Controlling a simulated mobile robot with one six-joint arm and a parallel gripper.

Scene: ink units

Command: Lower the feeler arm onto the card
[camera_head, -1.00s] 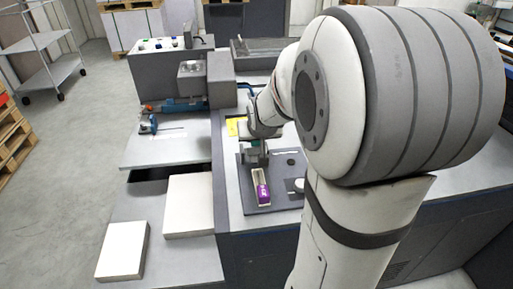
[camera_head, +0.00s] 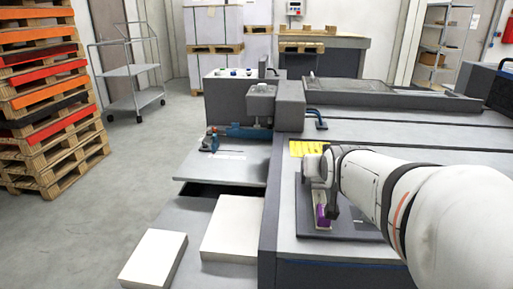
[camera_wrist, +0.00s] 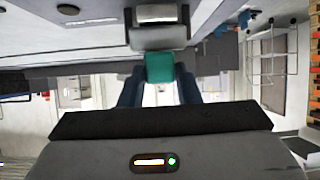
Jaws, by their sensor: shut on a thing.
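In the wrist view my gripper (camera_wrist: 160,78) has its two dark fingers on either side of a teal block (camera_wrist: 160,67) and is shut on it. A grey body with a silver part (camera_wrist: 160,14) lies beyond the block. I cannot tell for sure which part is the feeler arm. In the head view my gripper (camera_head: 331,186) is over a dark grey plate (camera_head: 345,224), mostly hidden by my wrist. A purple item (camera_head: 321,215) in a pale holder (camera_head: 319,196) lies on that plate beside my gripper. No card can be clearly made out.
Yellow sheets (camera_head: 309,148) lie behind the plate. A grey machine block (camera_head: 262,101) stands at back left, with a blue tool (camera_head: 210,141) on the shelf. White stacks (camera_head: 153,257) sit at front left. The benchtop to the right is mostly clear.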

